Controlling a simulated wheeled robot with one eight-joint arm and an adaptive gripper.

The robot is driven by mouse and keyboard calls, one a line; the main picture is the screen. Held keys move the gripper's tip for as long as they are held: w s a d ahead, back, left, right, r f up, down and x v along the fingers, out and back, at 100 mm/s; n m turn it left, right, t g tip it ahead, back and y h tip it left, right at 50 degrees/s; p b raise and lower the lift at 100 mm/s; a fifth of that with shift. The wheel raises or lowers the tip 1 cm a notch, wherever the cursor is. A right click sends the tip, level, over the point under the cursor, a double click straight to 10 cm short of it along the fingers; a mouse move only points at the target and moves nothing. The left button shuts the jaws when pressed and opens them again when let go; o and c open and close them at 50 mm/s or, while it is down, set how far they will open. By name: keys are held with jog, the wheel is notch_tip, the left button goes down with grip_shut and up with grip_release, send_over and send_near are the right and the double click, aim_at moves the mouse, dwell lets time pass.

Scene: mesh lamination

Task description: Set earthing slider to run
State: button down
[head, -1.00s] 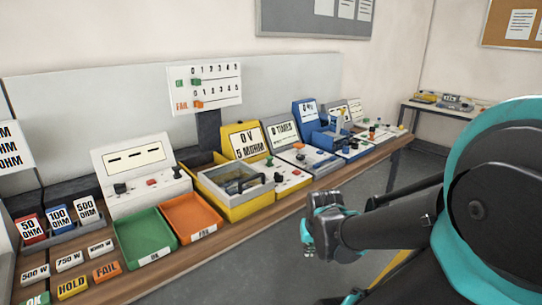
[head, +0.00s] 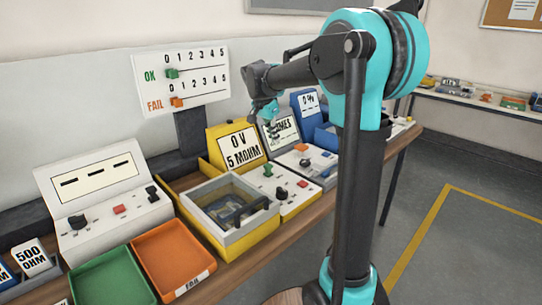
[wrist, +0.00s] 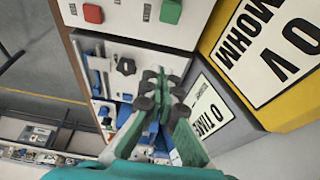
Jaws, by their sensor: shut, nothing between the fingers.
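My gripper (head: 265,112) is raised over the bench, in front of the grey "0 TIMES" display (head: 282,132). In the wrist view my gripper (wrist: 162,92) has its dark fingertips together and empty. Beneath it lies a panel with a black knob (wrist: 126,67) and blue parts (wrist: 100,62). The yellow "0 V 5 MOHM" unit (head: 236,146) has a panel with a green knob (head: 268,170) and a small red button (head: 303,184). I cannot tell which control is the earthing slider. My arm hides part of the units at the right.
A grey-rimmed box (head: 222,216) stands in front of the yellow unit. Green (head: 110,275) and orange (head: 172,257) trays lie nearer, beside a white console (head: 100,200). A scoreboard (head: 182,80) stands behind. The floor at the right is clear.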

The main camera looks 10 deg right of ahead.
aim_at(268, 170)
jog(key=shift+w, duration=0.1)
jog(key=x, duration=1)
jog(key=shift+s+a+r, duration=0.1)
jog(key=shift+s+a, duration=0.75)
jog(key=shift+a, duration=0.25)
jog(key=shift+s+a, duration=0.4)
jog(key=shift+a, duration=0.1)
jog(key=s+a, duration=0.2)
jog(key=a, duration=0.1)
jog(key=s+a, duration=0.1)
jog(key=a, duration=0.1)
jog(key=shift+s+a, duration=0.15)
jog(key=shift+s, duration=0.25)
